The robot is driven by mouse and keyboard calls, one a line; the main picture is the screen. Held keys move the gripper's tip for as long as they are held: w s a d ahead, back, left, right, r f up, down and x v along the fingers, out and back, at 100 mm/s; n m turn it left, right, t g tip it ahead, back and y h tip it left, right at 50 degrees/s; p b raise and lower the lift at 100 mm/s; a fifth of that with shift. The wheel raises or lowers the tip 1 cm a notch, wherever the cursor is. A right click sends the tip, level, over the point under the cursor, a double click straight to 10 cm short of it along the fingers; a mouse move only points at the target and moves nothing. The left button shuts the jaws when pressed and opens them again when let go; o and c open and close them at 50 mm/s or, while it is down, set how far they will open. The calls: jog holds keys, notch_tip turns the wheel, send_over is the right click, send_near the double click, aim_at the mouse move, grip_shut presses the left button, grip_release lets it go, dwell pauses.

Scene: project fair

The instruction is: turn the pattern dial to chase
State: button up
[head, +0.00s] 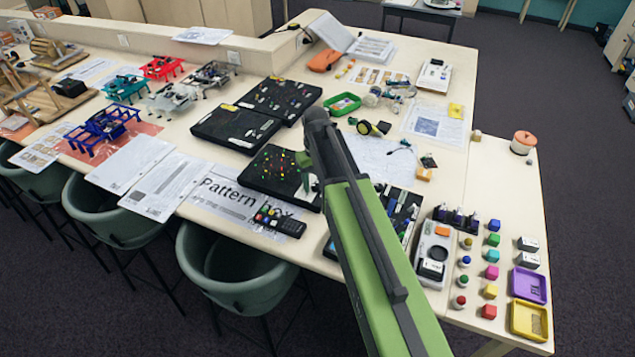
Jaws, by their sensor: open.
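A printed sign reading "Pattern box" (236,196) lies near the front edge of the table. Just behind it is a black panel (262,185) with many small coloured points on its face. The panel's right side is partly hidden behind my arm. I cannot make out a dial or its chase mark at this size.
A dark keypad with coloured buttons (279,222) lies on the sign. Black foam trays (236,128) stand behind the panel. More boards (399,214) sit right of my arm. Coloured blocks and trays (529,284) fill the right end. Green chairs (235,265) line the front edge.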

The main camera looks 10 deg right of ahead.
aim_at(316, 185)
jog(key=shift+r, duration=0.15)
notch_tip(316, 185, up, 17)
jog(key=p, duration=1.7)
